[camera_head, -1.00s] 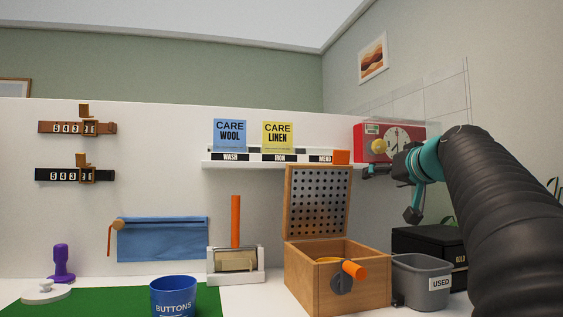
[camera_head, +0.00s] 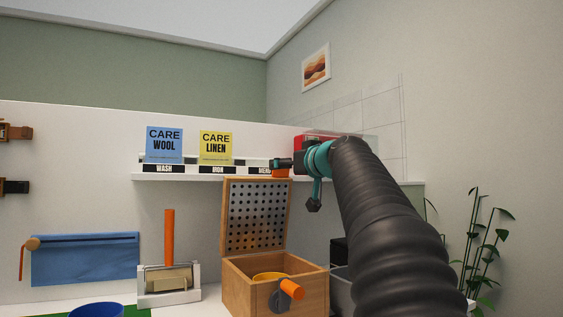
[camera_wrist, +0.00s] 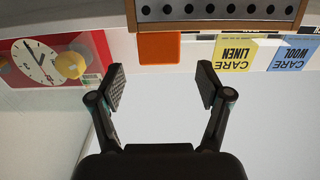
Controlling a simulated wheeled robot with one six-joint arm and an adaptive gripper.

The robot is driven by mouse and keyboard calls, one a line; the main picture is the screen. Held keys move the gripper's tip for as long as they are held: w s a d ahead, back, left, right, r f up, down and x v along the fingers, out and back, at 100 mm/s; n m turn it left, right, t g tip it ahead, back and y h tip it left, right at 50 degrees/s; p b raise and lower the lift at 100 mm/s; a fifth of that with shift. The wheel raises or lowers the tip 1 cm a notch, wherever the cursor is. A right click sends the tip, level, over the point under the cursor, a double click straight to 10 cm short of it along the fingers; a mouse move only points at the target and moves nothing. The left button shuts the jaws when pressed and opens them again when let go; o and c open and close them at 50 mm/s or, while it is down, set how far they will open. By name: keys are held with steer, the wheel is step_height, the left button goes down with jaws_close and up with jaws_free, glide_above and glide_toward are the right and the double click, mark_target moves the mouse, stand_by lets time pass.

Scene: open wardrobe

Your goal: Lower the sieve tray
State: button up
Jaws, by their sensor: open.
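The sieve tray (camera_head: 256,215) is a perforated panel in a wooden frame. It stands raised, nearly upright, at the back of an open wooden box (camera_head: 245,287). In the wrist view the tray's edge with a row of dark holes (camera_wrist: 215,11) shows at the top. My gripper (camera_head: 298,183) is just right of the tray's upper right corner in the head view. In the wrist view my gripper (camera_wrist: 162,86) has its two fingers wide apart with nothing between them. The tray lies beyond the fingertips, apart from them.
A shelf (camera_head: 170,178) with blue and yellow care cards and an orange block (camera_wrist: 158,48) runs behind the tray. A red clock (camera_wrist: 60,57) is beside the gripper. A crank with an orange handle (camera_head: 291,289) sticks out of the box front. A grey bin (camera_head: 341,288) stands right of it.

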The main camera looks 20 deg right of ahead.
mark_target(281, 175)
steer(key=shift+w+a+p, duration=0.1)
steer(key=shift+w+p, duration=0.55)
steer(key=shift+w, duration=1.85)
jaws_close()
steer(key=shift+f, duration=0.1)
